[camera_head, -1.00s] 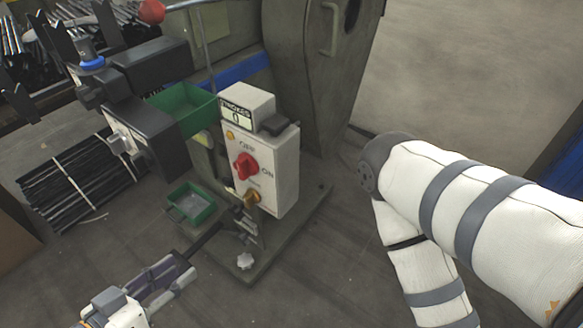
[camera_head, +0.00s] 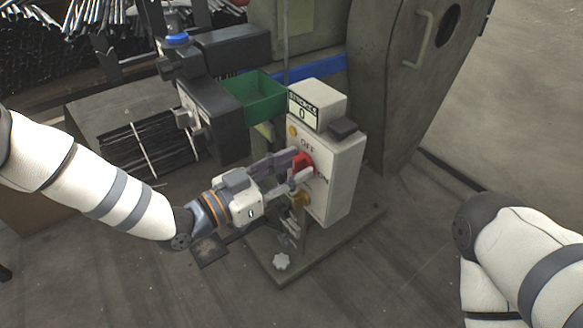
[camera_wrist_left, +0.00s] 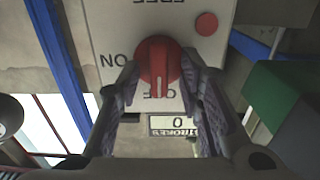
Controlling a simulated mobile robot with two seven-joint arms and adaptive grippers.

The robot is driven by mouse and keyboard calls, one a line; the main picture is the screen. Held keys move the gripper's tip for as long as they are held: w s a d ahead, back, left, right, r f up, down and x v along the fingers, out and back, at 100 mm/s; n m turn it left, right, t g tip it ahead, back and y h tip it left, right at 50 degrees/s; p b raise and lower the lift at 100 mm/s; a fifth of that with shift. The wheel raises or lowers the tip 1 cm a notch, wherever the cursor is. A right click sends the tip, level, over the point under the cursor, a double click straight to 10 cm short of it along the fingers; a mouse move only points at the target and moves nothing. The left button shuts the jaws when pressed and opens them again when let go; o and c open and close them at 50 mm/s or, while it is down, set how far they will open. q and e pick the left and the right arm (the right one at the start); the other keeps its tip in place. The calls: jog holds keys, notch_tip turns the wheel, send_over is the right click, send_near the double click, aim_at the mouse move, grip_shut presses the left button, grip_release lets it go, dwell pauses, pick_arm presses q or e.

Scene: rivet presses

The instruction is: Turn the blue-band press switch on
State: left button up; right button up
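The press's switch box (camera_head: 337,178) is a pale box with a strokes counter on top reading 0. Its red switch knob (camera_head: 302,161) sits between OFF and ON labels and is partly covered by my left gripper (camera_head: 297,167). In the left wrist view the red knob (camera_wrist_left: 158,62) lies between the two fingers of my left gripper (camera_wrist_left: 162,76), which are spread on either side of it. Firm contact cannot be told. A blue band (camera_head: 325,70) runs behind the box. My right gripper is out of view; only my right arm shows.
A green bin (camera_head: 254,98) and dark press parts (camera_head: 213,112) stand left of the box. A bundle of black rods (camera_head: 152,148) lies at left. The floor in front is clear.

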pick_arm(q)
grip_shut()
jog(key=shift+r+m, duration=0.1)
jog(key=shift+m, duration=0.2)
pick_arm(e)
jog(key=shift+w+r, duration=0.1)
pick_arm(q)
jog(key=m+p, duration=0.2)
jog(key=m, duration=0.2)
jog(key=shift+s+d+m, duration=0.1)
jog(key=shift+d+m, duration=0.05)
jog(key=shift+m, duration=0.25)
jog(key=m+p, duration=0.1)
jog(key=m, duration=0.3)
jog(key=m+p, duration=0.1)
jog(key=m, duration=0.3)
jog(key=shift+s+m+p, duration=0.1)
jog(key=shift+m+p, duration=0.25)
jog(key=shift+m, duration=0.05)
jog(key=shift+f+m+p, duration=0.25)
jog(key=shift+m+p, duration=0.2)
jog(key=shift+m, duration=1.35)
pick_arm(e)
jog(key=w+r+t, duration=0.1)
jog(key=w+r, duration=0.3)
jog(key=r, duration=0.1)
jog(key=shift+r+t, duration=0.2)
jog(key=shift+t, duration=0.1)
